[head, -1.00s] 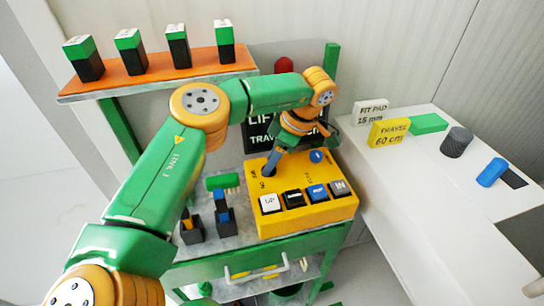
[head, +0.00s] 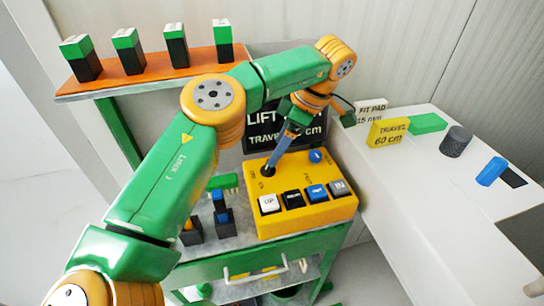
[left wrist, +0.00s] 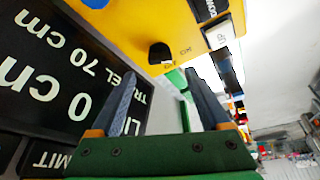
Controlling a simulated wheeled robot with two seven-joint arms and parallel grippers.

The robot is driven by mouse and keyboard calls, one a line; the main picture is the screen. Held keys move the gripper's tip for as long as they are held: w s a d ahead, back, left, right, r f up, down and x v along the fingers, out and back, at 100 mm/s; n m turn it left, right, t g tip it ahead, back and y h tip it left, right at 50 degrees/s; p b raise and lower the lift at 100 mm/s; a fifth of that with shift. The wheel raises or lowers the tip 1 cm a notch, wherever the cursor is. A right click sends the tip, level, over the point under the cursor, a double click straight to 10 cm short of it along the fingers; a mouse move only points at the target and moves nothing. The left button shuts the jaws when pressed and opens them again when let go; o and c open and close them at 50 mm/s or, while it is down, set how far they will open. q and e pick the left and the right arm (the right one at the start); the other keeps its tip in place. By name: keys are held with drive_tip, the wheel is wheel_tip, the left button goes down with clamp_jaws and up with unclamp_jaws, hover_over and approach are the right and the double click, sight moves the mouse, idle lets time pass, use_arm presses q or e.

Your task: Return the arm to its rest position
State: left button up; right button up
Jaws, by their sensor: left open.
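My left arm (head: 165,180) reaches in from the left across the cart. My left gripper (head: 272,160) points down at the yellow control box (head: 300,222), near the black knob (head: 267,171) at its back left. In the left wrist view my gripper (left wrist: 160,75) has its two grey fingers spread, with nothing between them. The black knob (left wrist: 160,53) shows beyond the fingertips, and I see no finger touching it there. My right gripper is in neither view.
A black sign (head: 262,133) stands behind the box, close to the gripper. An orange shelf (head: 150,80) with several green-topped blocks is at upper left. Dark holders (head: 225,222) stand left of the box. A white table (head: 400,190) holding blocks and a dark cylinder (head: 456,141) is right.

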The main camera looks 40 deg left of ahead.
use_arm(q)
drive_tip(key=shift+d+r, duration=0.25)
drive_tip(key=shift+r, duration=0.45)
